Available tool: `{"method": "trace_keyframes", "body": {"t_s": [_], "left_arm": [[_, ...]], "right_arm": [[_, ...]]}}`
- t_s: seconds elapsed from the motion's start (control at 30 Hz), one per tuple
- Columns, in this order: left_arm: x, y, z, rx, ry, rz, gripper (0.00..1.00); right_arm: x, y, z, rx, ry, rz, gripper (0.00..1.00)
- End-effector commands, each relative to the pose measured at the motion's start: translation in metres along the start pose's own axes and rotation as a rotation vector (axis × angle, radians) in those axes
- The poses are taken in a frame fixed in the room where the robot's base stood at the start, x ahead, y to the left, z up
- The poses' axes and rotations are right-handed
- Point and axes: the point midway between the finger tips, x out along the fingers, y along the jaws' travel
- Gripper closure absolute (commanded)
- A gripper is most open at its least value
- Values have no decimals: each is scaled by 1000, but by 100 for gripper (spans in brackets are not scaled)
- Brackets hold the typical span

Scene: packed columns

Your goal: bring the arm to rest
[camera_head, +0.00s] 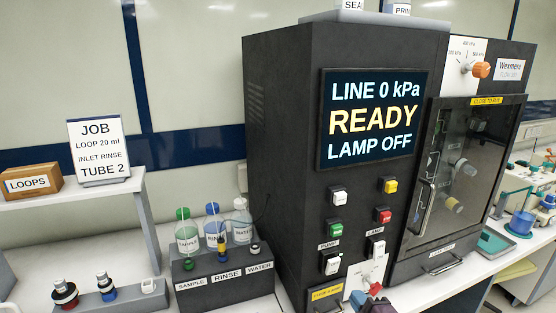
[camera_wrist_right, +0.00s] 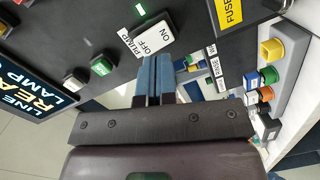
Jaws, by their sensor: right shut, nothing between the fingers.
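My right gripper (camera_head: 360,298) shows at the bottom edge of the head view, low in front of the dark machine's (camera_head: 276,150) front panel. In the right wrist view its blue fingers (camera_wrist_right: 155,78) are shut together with nothing between them. Their tips point at the white PUMP rocker switch (camera_wrist_right: 154,40), marked OFF and ON. I cannot tell whether they touch it. The same switch shows in the head view (camera_head: 332,264). My left gripper is not in view.
The machine's screen (camera_head: 374,119) reads LINE 0 kPa, READY, LAMP OFF. A red-handled valve (camera_head: 376,282) sits close to my right gripper. Capped bottles (camera_head: 215,226) stand left of the machine. A glass-doored chamber (camera_head: 460,170) stands to its right.

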Motion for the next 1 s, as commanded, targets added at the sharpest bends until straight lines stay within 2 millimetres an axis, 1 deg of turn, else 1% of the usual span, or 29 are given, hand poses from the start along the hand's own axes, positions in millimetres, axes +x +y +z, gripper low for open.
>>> {"method": "trace_keyframes", "body": {"t_s": [0.03, 0.17, 0.27, 0.37, 0.4, 0.47, 0.5, 0.6, 0.7, 0.8, 0.83, 0.9, 1.0], "left_arm": [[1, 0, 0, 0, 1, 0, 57], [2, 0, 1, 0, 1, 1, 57], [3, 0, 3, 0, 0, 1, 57], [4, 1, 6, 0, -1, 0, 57], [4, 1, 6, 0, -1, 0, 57], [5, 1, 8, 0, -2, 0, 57], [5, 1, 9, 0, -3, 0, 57], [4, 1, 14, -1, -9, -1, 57], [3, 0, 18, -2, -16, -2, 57], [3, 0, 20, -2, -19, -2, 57], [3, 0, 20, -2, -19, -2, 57], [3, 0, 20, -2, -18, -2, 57], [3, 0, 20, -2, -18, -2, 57]], "right_arm": [[-7, -4, 2, 108, -17, -9, 100], [-28, -18, 13, 420, -79, -32, 100], [-53, -34, 23, 671, -146, -45, 100], [-90, -59, 37, 932, -243, -51, 100], [-105, -69, 42, 1017, -282, -49, 100], [-129, -84, 49, 1107, -341, -49, 100], [-146, -93, 53, 1147, -378, -49, 100], [-182, -114, 61, 1187, -455, -53, 100], [-213, -132, 67, 1206, -519, -62, 100], [-234, -147, 69, 1217, -564, -74, 100], [-238, -150, 69, 1218, -573, -78, 100], [-244, -154, 69, 1219, -585, -83, 100], [-247, -156, 70, 1219, -590, -86, 100]]}}
